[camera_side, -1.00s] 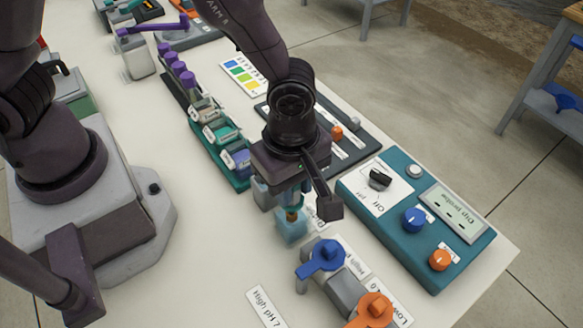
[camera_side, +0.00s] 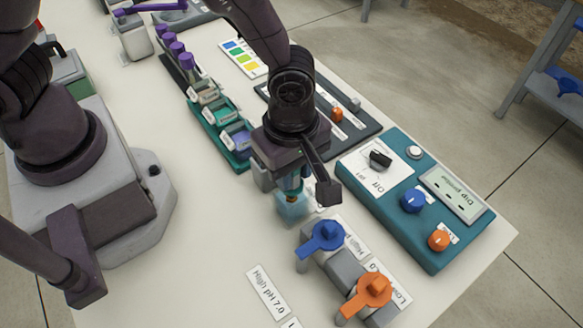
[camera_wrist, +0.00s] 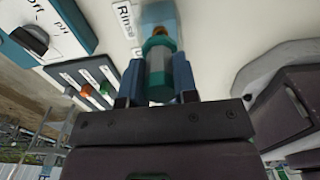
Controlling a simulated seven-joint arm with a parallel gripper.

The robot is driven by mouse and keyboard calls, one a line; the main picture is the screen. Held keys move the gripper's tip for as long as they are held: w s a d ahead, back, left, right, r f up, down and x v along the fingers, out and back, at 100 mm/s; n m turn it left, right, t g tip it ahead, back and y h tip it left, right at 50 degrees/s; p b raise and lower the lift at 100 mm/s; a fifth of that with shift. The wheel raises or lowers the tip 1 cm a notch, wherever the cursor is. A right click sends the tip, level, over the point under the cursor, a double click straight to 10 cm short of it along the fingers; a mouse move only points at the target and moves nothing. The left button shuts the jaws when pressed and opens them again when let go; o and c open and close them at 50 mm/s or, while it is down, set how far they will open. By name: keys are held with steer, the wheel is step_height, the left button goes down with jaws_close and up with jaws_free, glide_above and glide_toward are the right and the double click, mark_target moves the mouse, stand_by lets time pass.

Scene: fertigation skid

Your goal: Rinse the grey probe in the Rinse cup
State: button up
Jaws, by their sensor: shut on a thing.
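My gripper (camera_side: 286,182) is shut on the probe, pointing down over the Rinse cup. In the wrist view the probe (camera_wrist: 159,62), with a grey body and teal collars, sits between the two blue-grey fingers. The Rinse cup (camera_side: 293,210) is a small translucent light-blue block under the gripper, and it also shows in the wrist view (camera_wrist: 161,14). The probe's lower end appears to be inside the cup; its tip is hard to make out and I cannot tell how deep it is. Part of the Rinse label (camera_wrist: 125,18) shows beside the cup.
Blue (camera_side: 321,236) and orange (camera_side: 373,290) valves stand close in front of the cup. A teal control box (camera_side: 447,222) with knobs and a display is on the right. A teal rack (camera_side: 226,137) of small holders stands behind left. Bare table lies left of the cup.

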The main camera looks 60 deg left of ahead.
steer(key=shift+r, duration=0.35)
steer(key=shift+f, duration=0.1)
steer(key=shift+f, duration=0.75)
steer(key=shift+r, duration=0.1)
steer(key=shift+r, duration=0.75)
steer(key=shift+f, duration=0.2)
